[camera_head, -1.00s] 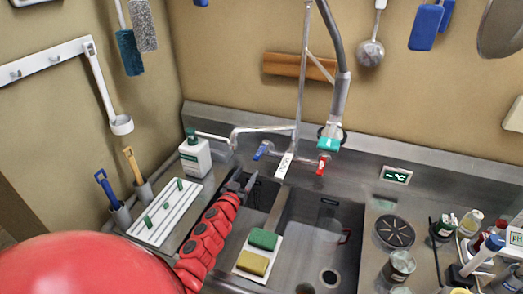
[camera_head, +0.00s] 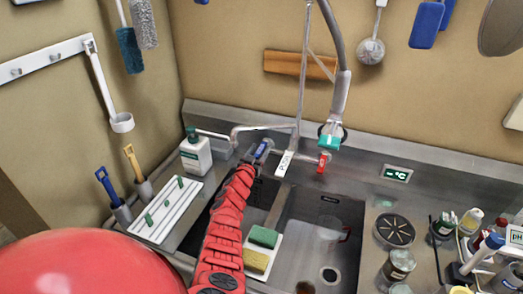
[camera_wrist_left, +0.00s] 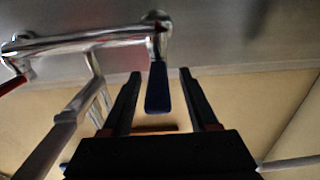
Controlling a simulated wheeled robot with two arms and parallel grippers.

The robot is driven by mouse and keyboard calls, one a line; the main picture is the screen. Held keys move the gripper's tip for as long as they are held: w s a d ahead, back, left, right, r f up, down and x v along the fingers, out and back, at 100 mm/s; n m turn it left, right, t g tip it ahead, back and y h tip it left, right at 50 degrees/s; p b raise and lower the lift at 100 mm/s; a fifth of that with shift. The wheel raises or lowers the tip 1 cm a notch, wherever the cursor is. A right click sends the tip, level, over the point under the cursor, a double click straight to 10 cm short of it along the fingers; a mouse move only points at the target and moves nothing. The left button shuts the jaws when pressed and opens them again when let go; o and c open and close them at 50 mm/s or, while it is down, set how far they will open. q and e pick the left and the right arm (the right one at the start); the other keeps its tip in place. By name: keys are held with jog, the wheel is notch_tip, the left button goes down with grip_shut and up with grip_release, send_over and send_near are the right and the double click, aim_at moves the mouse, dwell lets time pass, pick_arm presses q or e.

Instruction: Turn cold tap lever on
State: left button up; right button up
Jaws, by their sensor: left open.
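The blue cold tap lever (camera_head: 264,148) sits at the left end of the tap at the back of the sink. In the left wrist view the blue lever (camera_wrist_left: 158,90) lies between the two dark fingers of my left gripper (camera_wrist_left: 160,74), with a gap on each side. My left gripper (camera_head: 256,154) is open and reaches the lever from the front in the head view, partly covering it. The red lever (camera_head: 323,162) is at the tap's right end. My right gripper is not in view.
The metal spout (camera_head: 262,128) and the upright hose pipe stand just behind and right of my gripper. A white soap bottle (camera_head: 196,156) stands to the left. Bottles and jars crowd the right counter.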

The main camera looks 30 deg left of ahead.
pick_arm(q)
jog(key=shift+b+x, duration=0.3)
jog(key=shift+x, duration=0.6)
jog(key=shift+d, duration=0.1)
grip_shut()
dwell(0.9)
